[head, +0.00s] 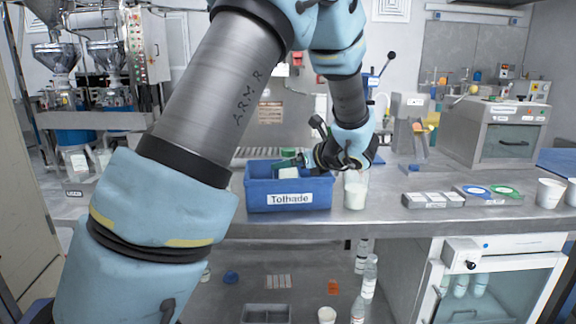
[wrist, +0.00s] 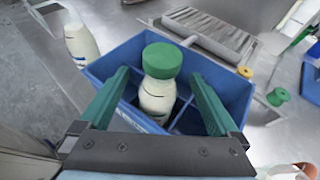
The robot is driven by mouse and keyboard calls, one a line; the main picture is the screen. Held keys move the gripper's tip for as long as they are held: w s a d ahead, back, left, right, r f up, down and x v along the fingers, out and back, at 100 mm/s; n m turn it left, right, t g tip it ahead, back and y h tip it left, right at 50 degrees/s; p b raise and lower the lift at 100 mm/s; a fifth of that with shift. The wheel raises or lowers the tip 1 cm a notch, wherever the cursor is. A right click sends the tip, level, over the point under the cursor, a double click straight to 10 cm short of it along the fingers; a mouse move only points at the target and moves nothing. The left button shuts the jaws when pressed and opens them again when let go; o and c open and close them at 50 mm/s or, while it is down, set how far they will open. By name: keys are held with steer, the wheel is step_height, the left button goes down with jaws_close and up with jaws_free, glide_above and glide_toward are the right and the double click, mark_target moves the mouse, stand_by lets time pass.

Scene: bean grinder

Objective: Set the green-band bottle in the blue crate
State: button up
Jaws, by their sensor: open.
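The blue crate (head: 262,197), labelled "Tolhade", stands on the metal bench in the head view. It also fills the middle of the wrist view (wrist: 118,66), where dividers split it into compartments. A white bottle with a green cap (wrist: 162,62) stands about upright inside the crate in the wrist view; its base is hidden, and I cannot make out a band on it. My gripper (wrist: 162,95) is open, with its two green fingers on either side of this bottle and gaps between. In the head view my gripper (head: 298,161) is low over the crate.
A white bottle (head: 355,190) stands right of the crate. Another view of a white bottle (wrist: 80,45) shows outside the crate. A grey tray (head: 432,200) and white cups (head: 550,192) lie farther right.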

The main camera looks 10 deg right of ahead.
steer(key=v, duration=1)
steer(key=s+a+f+n+g+h, duration=0.2)
steer(key=s+a+f+n+g, duration=0.1)
steer(key=a+n, duration=0.5)
steer(key=s+a+f+n+g+h, duration=0.2)
steer(key=s+a+f+n+g, duration=0.2)
steer(key=a+n, duration=0.5)
steer(key=s+a+f+n+g+h, duration=0.2)
steer(key=s+a+f+n, duration=0.3)
steer(key=a+n, duration=0.4)
steer(key=f+n+g, duration=0.1)
steer(key=n, duration=0.2)
steer(key=shift+f+h+b, duration=0.15)
steer(key=shift+h+b, duration=0.15)
step_height(320, 180, up, 8)
steer(key=p, duration=0.8)
